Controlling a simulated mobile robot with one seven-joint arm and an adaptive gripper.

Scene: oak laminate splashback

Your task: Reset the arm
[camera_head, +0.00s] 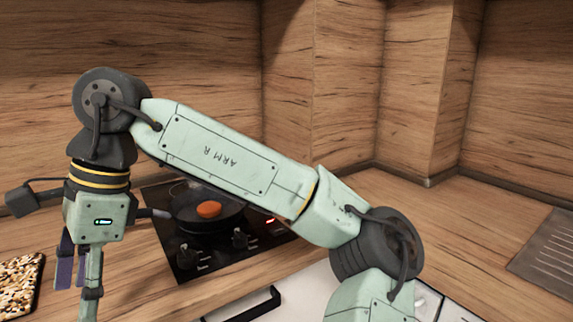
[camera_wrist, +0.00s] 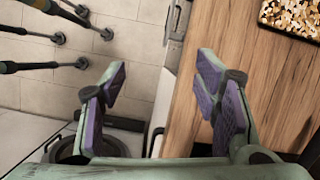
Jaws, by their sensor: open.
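My gripper (camera_head: 78,268) hangs pointing down at the left of the head view, at the end of my pale green arm, which reaches across the middle. In the wrist view my gripper (camera_wrist: 160,80) has its two purple-padded fingers wide apart with nothing between them. Below the gap are the wooden counter's front edge and a pale cabinet front. The arm hides part of the hob and counter in the head view.
A black hob (camera_head: 222,250) carries a dark pan (camera_head: 188,222) holding an orange round item (camera_head: 208,209). A grooved panel (camera_head: 545,248) is at right. Tiled floor (camera_wrist: 60,80) lies beyond the counter edge.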

